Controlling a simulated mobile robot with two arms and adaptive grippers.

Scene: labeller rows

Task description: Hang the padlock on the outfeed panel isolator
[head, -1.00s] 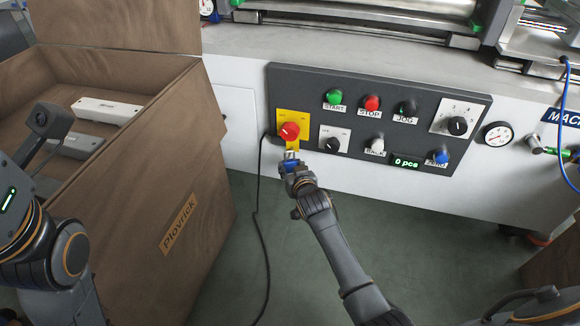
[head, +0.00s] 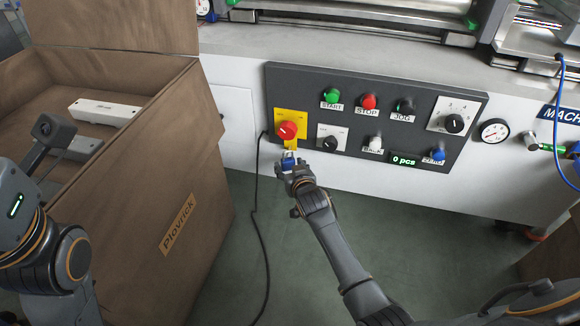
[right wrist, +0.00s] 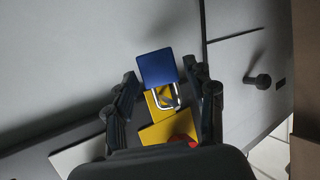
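The outfeed panel isolator is a red knob (head: 287,131) on a yellow plate (head: 279,116) at the panel's left end. A yellow tab (head: 291,145) sticks down below it. The blue padlock (head: 288,157) is at this tab, body below and shackle upward. In the right wrist view the padlock (right wrist: 157,68) shows its silver shackle (right wrist: 177,97) at the yellow tab (right wrist: 156,102), seemingly through it. My right gripper (head: 293,166) is just below the padlock. Its fingers (right wrist: 159,70) stand either side of the body with narrow gaps, apparently not clamping it. My left gripper is out of view.
The dark control panel (head: 377,75) carries buttons, dials and a counter. A large brown crate (head: 150,190) stands at the left, with pale items inside. A black cable (head: 257,200) hangs left of my right arm.

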